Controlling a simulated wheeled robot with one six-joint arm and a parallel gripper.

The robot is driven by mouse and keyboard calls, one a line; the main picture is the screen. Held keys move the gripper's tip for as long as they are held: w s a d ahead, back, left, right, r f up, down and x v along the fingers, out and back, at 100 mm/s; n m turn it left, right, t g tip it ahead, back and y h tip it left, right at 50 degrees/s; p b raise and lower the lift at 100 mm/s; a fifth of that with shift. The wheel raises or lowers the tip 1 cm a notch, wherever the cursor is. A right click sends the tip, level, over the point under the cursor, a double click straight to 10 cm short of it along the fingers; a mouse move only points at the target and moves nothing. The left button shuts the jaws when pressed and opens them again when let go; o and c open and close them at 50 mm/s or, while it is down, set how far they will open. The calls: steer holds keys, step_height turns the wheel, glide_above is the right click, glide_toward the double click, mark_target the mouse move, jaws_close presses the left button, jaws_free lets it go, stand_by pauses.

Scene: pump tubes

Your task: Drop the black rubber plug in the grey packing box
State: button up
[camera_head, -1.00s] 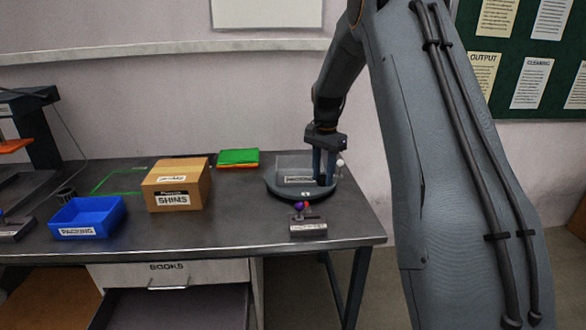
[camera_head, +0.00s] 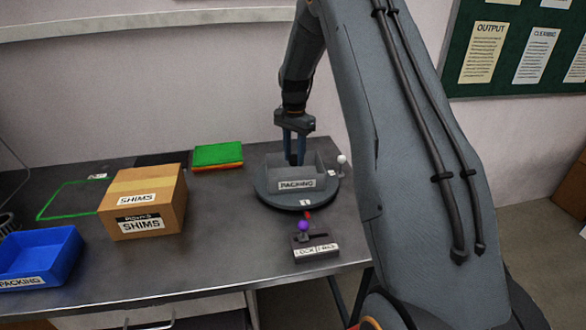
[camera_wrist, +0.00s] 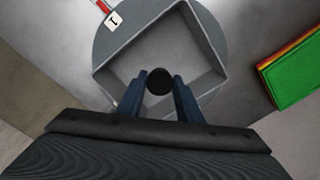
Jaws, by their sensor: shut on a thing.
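The grey packing box (camera_head: 297,185) carries a PACKING label and stands on a round dark turntable (camera_head: 268,196). My gripper (camera_head: 294,160) points down over the back part of this box. In the wrist view my gripper (camera_wrist: 161,82) is shut on the black rubber plug (camera_wrist: 159,82), a round black end between the two blue fingers. The plug is seen over the box's open inside, and the grey box walls (camera_wrist: 128,88) surround it in that view. How high the plug is above the box floor I cannot tell.
A blue PACKING bin (camera_head: 40,262) is at the left, beside a cardboard SHIMS box (camera_head: 150,200). Green and red folders (camera_head: 218,156) lie behind. A lever block (camera_head: 316,248) stands in front of the turntable, and a white-knobbed post (camera_head: 342,160) at its right.

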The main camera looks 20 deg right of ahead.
steer(key=shift+f+p, duration=0.8)
steer(key=shift+f, duration=2.15)
steer(key=shift+f, duration=0.15)
steer(key=o, duration=1)
